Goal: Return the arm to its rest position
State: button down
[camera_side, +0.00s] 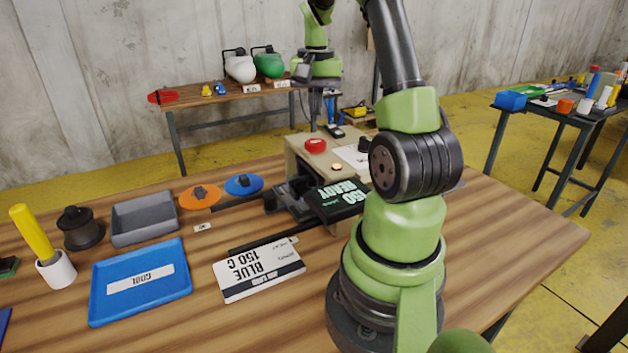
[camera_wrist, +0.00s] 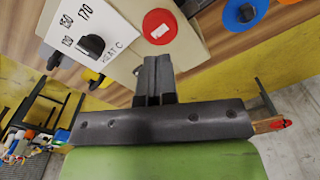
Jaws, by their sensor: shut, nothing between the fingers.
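My gripper (camera_wrist: 154,62) shows in the wrist view, with its two dark fingers together and nothing held between them. It is over the table area, and the beige control box (camera_wrist: 188,45) with its red button (camera_wrist: 160,26) lies beyond the fingertips. In the side view my green and black arm rises from its base at the right of the table.
The wooden table (camera_side: 520,225) holds a blue tray (camera_side: 110,308), a grey tray (camera_side: 145,218), orange (camera_side: 200,197) and blue (camera_side: 243,185) discs, a job card (camera_side: 258,270), and a dark device with a lit sign (camera_side: 340,199). The right table end is clear.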

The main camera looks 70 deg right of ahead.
dwell(0.3)
jog(key=w+a+r+n+t, duration=0.2)
jog(key=a+r+n, duration=0.15)
jog(key=a, duration=0.45)
jog(key=w+a+r+n+t, duration=0.1)
jog(key=w+a+r+n, duration=0.1)
jog(key=a+r, duration=0.45)
jog(key=s+a+n+t+y, duration=0.2)
jog(key=s+a+n+t, duration=0.2)
jog(key=s+a, duration=0.4)
jog(key=a+n, duration=0.1)
jog(key=a, duration=0.6)
jog(key=shift+f, duration=0.2)
jog(key=shift+n, duration=0.25)
dwell(1.6)
